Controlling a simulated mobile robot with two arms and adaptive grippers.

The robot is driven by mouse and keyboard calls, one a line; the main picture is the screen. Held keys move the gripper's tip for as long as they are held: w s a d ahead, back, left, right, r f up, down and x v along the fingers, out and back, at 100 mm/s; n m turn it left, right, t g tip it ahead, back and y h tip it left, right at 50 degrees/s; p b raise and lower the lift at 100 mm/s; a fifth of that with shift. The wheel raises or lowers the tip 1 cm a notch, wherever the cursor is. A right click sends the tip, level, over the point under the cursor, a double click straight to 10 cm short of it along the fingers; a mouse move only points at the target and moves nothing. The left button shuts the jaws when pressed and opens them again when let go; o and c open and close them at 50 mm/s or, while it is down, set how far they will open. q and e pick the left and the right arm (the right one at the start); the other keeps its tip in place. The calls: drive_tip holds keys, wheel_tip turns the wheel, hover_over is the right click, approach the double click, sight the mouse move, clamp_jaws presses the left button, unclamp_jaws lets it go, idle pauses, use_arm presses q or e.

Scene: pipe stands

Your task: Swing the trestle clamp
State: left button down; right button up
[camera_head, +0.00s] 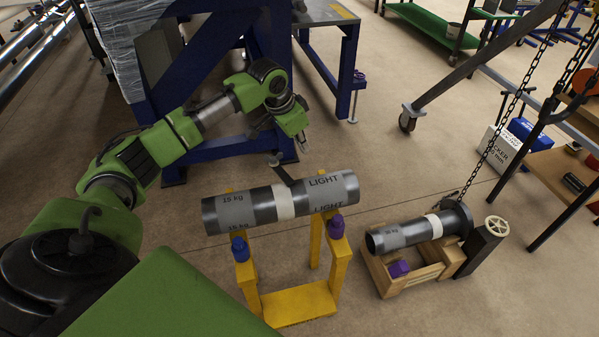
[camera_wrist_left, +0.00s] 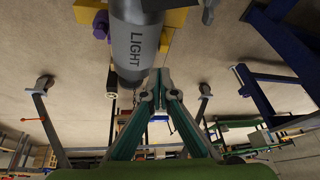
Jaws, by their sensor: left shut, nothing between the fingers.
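A grey pipe marked LIGHT and 15 kg (camera_head: 245,209), with a white band, lies across a yellow trestle (camera_head: 300,304). A blue knob (camera_head: 240,249) and a purple knob (camera_head: 337,227) sit on the trestle's front side. A dark piece (camera_head: 283,175) shows behind the pipe's middle; I cannot tell whether it is the clamp. My left gripper (camera_head: 300,138) is behind the pipe, apart from it, shut and empty. In the left wrist view, the shut fingers (camera_wrist_left: 160,92) point towards the pipe's LIGHT end (camera_wrist_left: 136,45), and the purple knob (camera_wrist_left: 100,25) shows beside it. My right gripper is not in view.
A second pipe (camera_head: 405,234) lies on a wooden cradle (camera_head: 400,286) at the right, near a hanging chain (camera_head: 492,145) and a dark post with a handwheel (camera_head: 496,226). A blue steel frame (camera_head: 345,75) stands behind my left arm. The floor between is clear.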

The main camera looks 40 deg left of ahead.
sight(300, 182)
use_arm(q)
drive_tip(key=shift+n+g, duration=0.4)
drive_tip(key=x, duration=0.3)
drive_tip(key=s+x, duration=0.1)
drive_tip(key=x, duration=0.2)
drive_tip(key=s+x, duration=0.1)
drive_tip(key=x, duration=0.2)
drive_tip(key=shift+d+f, duration=0.2)
drive_tip(key=shift+f, duration=0.4)
drive_tip(key=s, duration=0.1)
drive_tip(key=s+a+p, duration=0.1)
drive_tip(key=s, duration=0.1)
drive_tip(key=shift+a, duration=0.2)
drive_tip(key=shift+s+a, duration=0.1)
drive_tip(key=shift+s, duration=0.2)
drive_tip(key=shift+f, duration=0.1)
